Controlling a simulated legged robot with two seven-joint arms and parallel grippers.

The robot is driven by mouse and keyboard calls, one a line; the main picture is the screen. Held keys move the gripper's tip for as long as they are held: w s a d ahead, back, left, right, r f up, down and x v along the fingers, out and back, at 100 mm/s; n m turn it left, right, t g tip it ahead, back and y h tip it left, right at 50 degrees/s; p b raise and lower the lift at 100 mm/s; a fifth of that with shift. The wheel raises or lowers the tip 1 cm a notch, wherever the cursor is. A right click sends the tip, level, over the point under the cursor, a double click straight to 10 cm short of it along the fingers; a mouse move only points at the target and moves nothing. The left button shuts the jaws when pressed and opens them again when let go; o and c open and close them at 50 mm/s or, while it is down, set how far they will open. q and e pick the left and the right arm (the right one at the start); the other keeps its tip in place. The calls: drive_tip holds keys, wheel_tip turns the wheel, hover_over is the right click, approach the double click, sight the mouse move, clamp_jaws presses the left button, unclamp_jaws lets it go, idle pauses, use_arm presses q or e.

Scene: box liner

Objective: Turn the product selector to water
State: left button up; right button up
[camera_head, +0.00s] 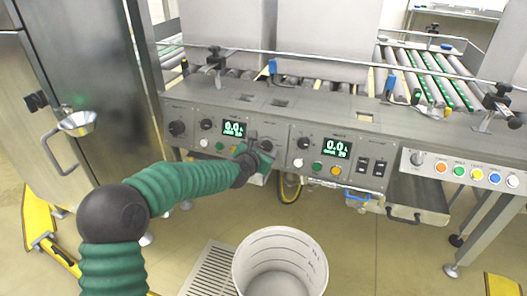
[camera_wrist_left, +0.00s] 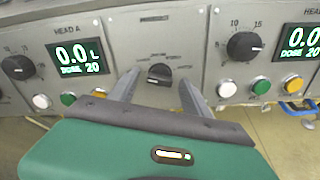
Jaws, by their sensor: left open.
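The product selector (camera_wrist_left: 159,74) is a dark knob on the grey panel between the two digital displays, in the wrist view. Its small surrounding labels and its pointer's setting are too small to read. My left gripper (camera_wrist_left: 158,84) is open, with one grey finger to each side of the knob in that view. The fingers do not visibly touch the knob. In the head view my left gripper (camera_head: 258,152) is at the middle of the panel and largely covers the selector. My right gripper is not in view.
Dose knobs (camera_wrist_left: 245,46), green displays (camera_wrist_left: 78,57) and coloured buttons (camera_wrist_left: 261,86) flank the selector. A rail (camera_head: 330,60) runs above the panel. A white bucket (camera_head: 280,240) stands on the floor below. A steel cabinet (camera_head: 95,90) is at left.

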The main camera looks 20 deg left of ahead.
use_arm(q)
clamp_jaws()
